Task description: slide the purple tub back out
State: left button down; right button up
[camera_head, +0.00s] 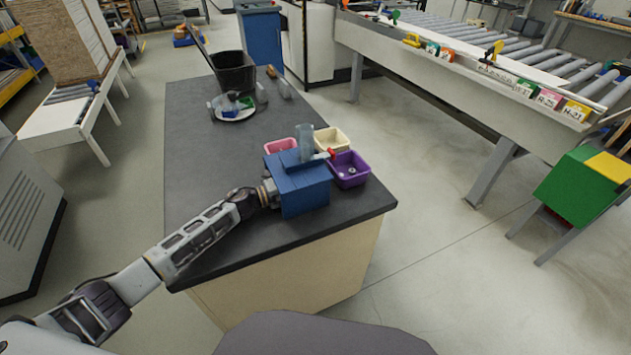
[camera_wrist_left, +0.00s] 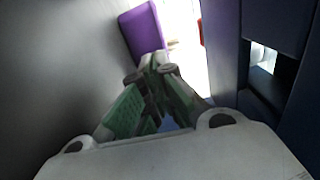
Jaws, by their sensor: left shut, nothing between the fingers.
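The purple tub (camera_head: 348,170) sits on the dark table to the right of a blue box (camera_head: 303,188), with a small light item inside it. In the left wrist view the tub's purple wall (camera_wrist_left: 143,28) shows beyond my left fingertips. My left gripper (camera_wrist_left: 156,66) is shut and empty, its tips pointing at the tub's wall. I cannot tell if they touch it. In the head view my left arm comes in from the left, and the blue box hides the fingers. My right gripper is in neither view.
A pink tub (camera_head: 280,146) and a cream tub (camera_head: 331,139) stand behind the blue box. A clear upright container (camera_head: 305,143) shows above it. The blue wall (camera_wrist_left: 222,45) is close at my fingers' right. The table's left side is clear.

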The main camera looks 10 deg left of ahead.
pick_arm(q)
jog(key=shift+v, duration=3.65)
jog(key=shift+s, duration=0.1)
jog(key=shift+a, duration=0.1)
